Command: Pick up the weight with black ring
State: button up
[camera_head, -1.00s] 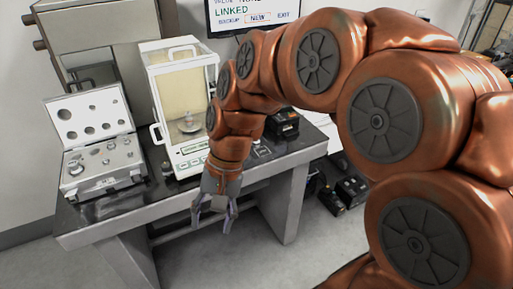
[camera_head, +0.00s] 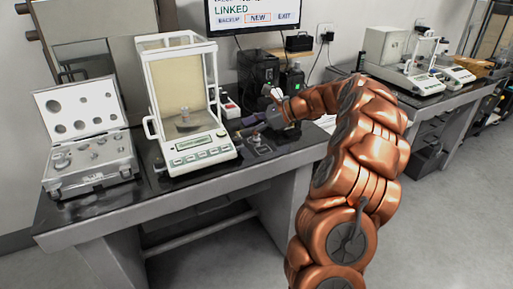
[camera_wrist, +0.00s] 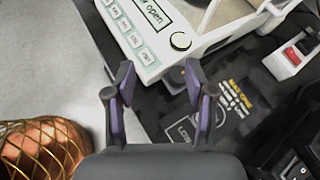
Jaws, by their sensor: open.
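In the head view, an open silver case (camera_head: 92,183) of several metal weights (camera_head: 97,153) stands at the left of the table. One larger metal weight (camera_head: 184,119) sits inside the glass-walled balance (camera_head: 205,152). I cannot make out a black ring on any weight. My gripper (camera_head: 235,129) is just right of the balance, low over the table. In the wrist view, my gripper (camera_wrist: 158,77) is open, with the balance's keypad corner (camera_wrist: 143,52) beyond its fingers. A small dark object (camera_wrist: 176,80) shows between the fingers, too unclear to name.
The dark table (camera_head: 105,205) has bare room in front of the case. A power strip (camera_head: 229,106) and black boxes (camera_head: 257,70) stand behind my gripper. A monitor (camera_head: 255,15) hangs above. Another table with balances (camera_head: 405,75) is at the right.

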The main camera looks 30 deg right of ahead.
aim_at(258, 134)
jog(key=d+f+m, duration=0.1)
jog(key=d, duration=0.2)
jog(key=d+f+m+t+b, duration=0.1)
jog(key=d, duration=0.3)
jog(key=d+f+m+t+h, duration=0.1)
jog(key=d+f+m, duration=0.1)
jog(key=d, duration=0.1)
jog(key=shift+w+d, duration=0.2)
jog(key=shift+w, duration=0.15)
jog(key=shift+w+d+f+t, duration=0.1)
jog(key=shift+t, duration=0.2)
jog(key=shift+x, duration=1.1)
jog(key=w+a+f, duration=0.2)
jog(key=f, duration=0.1)
jog(key=shift+w+a+f+b, duration=0.1)
jog(key=shift+w+b, duration=0.2)
jog(key=shift+b, duration=0.1)
jog(key=shift+w+a+f, duration=0.1)
jog(key=shift+w+a, duration=0.2)
jog(key=shift+w, duration=0.05)
grip_shut()
